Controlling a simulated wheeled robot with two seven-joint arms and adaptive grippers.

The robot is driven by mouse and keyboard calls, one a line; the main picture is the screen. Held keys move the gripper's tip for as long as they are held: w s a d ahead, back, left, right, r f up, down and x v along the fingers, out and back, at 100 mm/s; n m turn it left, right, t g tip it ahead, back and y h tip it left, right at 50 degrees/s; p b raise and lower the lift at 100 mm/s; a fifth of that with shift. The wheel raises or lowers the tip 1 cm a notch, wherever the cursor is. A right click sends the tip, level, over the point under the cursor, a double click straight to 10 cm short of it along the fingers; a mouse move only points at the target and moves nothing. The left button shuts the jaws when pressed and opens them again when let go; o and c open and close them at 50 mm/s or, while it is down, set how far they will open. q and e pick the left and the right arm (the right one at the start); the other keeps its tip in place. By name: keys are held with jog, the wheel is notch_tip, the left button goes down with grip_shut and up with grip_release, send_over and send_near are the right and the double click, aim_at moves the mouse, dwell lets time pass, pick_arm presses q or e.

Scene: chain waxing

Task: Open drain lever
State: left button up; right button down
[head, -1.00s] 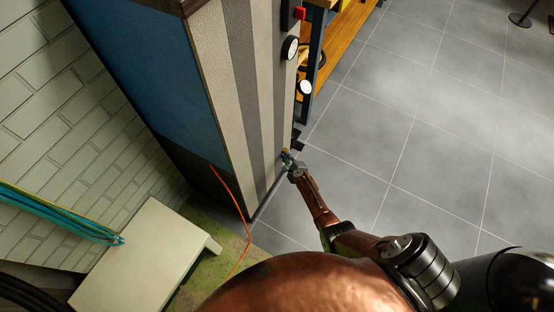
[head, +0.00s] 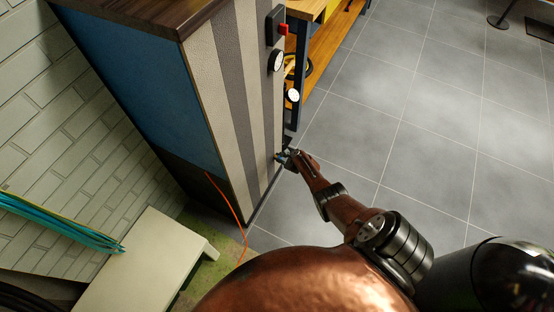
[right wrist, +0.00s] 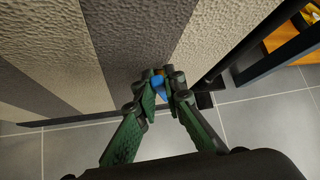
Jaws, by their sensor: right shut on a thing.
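The drain lever (right wrist: 159,88) shows as a small blue piece low on the striped cabinet face in the right wrist view. My right gripper (right wrist: 160,97), with green fingers, is shut on it, close against the cabinet. In the head view the right gripper (head: 284,157) is at the cabinet's lower edge, and the lever is too small and covered to make out. The cabinet (head: 222,90) has light and dark stripes, a blue side and a dark wooden top. My left gripper is not in view.
Two round gauges, the upper one (head: 276,61), and a red switch (head: 284,29) sit on the cabinet's edge above. A wooden shelf (head: 318,66) stands behind. An orange cable (head: 229,202) and a pale bench (head: 143,262) are at the left. Grey tiled floor (head: 430,120) is open on the right.

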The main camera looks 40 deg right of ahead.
jog(key=shift+d+y, duration=0.25)
jog(key=shift+y, duration=0.05)
dwell(0.5)
jog(key=c, duration=2)
grip_release()
jog(key=shift+s, duration=0.15)
